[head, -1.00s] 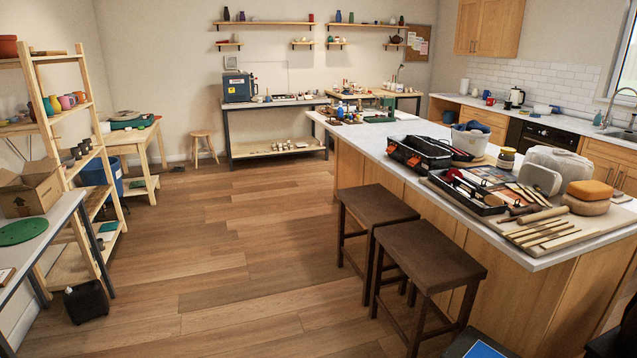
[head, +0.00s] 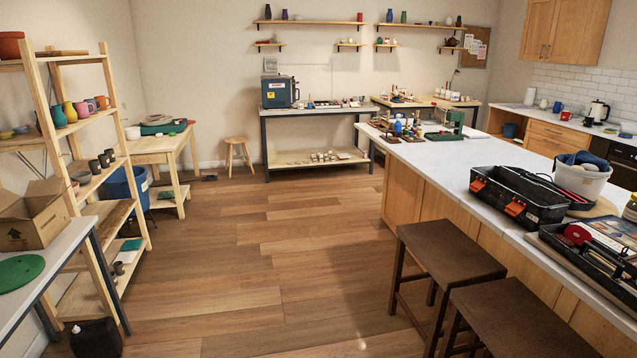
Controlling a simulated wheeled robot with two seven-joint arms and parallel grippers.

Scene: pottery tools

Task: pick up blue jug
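No thing in the head view is clearly a blue jug at this size. A small blue mug-like vessel (head: 557,107) stands on the far right counter. A blue-green jug-like vessel (head: 58,116) stands on the left wooden rack beside a yellow one (head: 70,112) and pink ones. A small blue vase (head: 389,15) stands on the upper wall shelf. A small blue bottle-like thing (head: 397,127) stands at the far end of the island. Neither of my grippers shows.
The wooden floor (head: 250,270) is open through the middle. The long white island (head: 440,158) and two dark stools (head: 450,258) bound it on the right. The wooden rack (head: 115,195), a cardboard box (head: 35,218) and a black container (head: 96,338) are at left.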

